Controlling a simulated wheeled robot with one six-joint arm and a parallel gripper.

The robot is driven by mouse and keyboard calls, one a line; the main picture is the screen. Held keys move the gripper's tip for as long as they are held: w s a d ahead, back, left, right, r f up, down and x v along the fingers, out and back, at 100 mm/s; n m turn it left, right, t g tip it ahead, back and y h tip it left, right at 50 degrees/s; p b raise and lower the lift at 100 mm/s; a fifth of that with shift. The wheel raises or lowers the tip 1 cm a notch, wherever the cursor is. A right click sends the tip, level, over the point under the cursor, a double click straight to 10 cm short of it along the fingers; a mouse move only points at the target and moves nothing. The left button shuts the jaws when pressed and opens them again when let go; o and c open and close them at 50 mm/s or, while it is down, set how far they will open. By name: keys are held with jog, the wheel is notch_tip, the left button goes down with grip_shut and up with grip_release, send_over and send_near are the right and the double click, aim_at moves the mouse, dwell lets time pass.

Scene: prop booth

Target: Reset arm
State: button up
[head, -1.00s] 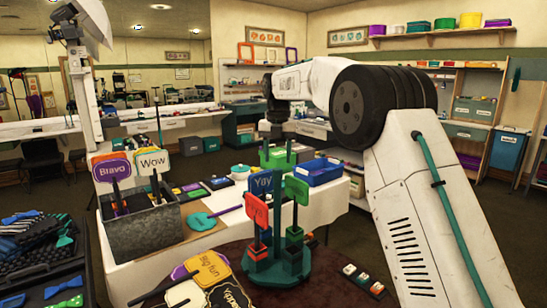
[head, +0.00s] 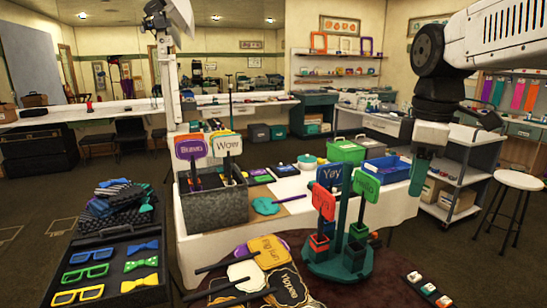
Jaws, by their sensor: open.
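My arm comes in from the upper right. My gripper (head: 420,174) hangs pointing down below the dark wrist, small and partly in shadow. It is open, with nothing seen between its jaws. It shows in front of the far end of the white table (head: 392,212), to the right of the teal sign stand (head: 343,262). That stand holds several signs, among them a blue "Yay" sign (head: 331,177), a red sign (head: 323,201) and a green sign (head: 367,186).
A grey box (head: 214,208) holds upright signs. A black case (head: 108,262) of glasses and bow ties is at left. A white cart (head: 470,165) and stool (head: 519,181) stand at right.

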jog(key=s+f+m, duration=0.5)
jog(key=s+m, duration=0.1)
jog(key=s, duration=0.4)
jog(key=s+f+m, duration=0.6)
jog(key=s, duration=0.4)
jog(key=shift+d+f+t, duration=0.15)
jog(key=shift+d+t, duration=0.15)
